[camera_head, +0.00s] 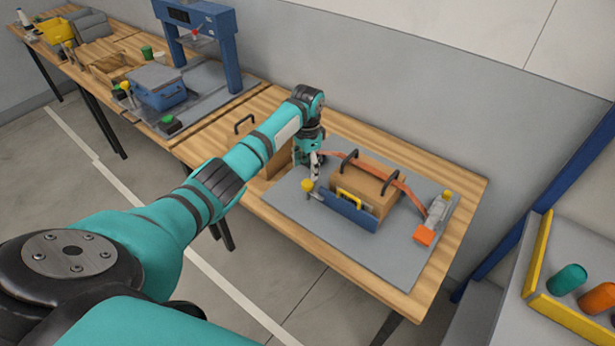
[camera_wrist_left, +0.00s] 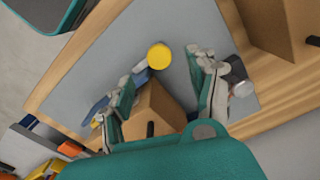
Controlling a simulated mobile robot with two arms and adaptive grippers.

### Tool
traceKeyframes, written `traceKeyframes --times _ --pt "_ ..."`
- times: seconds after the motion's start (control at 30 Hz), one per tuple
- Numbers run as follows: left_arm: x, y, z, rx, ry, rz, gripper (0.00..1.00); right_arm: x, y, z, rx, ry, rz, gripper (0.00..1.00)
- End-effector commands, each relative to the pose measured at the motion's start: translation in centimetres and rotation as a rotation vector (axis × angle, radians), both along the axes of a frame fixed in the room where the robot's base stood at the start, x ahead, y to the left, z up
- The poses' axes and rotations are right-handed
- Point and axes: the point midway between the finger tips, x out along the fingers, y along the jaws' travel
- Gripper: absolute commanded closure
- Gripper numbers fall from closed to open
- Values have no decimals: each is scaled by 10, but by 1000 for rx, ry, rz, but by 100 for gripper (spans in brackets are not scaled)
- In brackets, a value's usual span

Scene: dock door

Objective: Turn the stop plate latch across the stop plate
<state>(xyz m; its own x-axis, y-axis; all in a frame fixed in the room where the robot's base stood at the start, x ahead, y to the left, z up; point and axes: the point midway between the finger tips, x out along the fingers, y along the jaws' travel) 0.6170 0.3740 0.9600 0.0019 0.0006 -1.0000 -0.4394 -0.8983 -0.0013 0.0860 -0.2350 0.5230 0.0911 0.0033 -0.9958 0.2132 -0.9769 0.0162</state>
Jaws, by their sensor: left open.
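The stop plate (camera_head: 348,212) is a blue upright plate with a yellow handle, in front of a cardboard box (camera_head: 378,183) on a grey board. The latch's yellow knob (camera_head: 308,185) is at the plate's left end; its lever is too small to read clearly. My left gripper (camera_head: 314,172) points down just behind and above this knob. In the left wrist view the gripper (camera_wrist_left: 172,65) is open, and the round yellow knob (camera_wrist_left: 159,55) shows between the fingertips. A strip of the blue plate (camera_wrist_left: 97,108) shows behind the left finger. My right gripper is not in view.
An orange strap (camera_head: 400,186) crosses the box to a metal buckle (camera_head: 437,210) at the right. A black handle (camera_head: 349,161) stands near the gripper. A blue press frame (camera_head: 231,50) and a blue toolbox (camera_head: 158,88) stand farther left. The front of the grey board (camera_head: 330,238) is clear.

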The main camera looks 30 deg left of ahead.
Motion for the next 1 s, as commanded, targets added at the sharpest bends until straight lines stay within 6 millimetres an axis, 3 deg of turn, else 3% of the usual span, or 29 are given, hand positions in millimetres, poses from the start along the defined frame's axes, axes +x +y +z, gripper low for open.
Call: traceKeyframes --times 0.1,0.33,1.0 --pt "1 0 26 0 -4 -2 41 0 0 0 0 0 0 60" --pt "0 0 53 0 -1 0 41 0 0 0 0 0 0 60" --pt "-2 -4 51 2 1 -5 41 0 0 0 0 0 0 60"
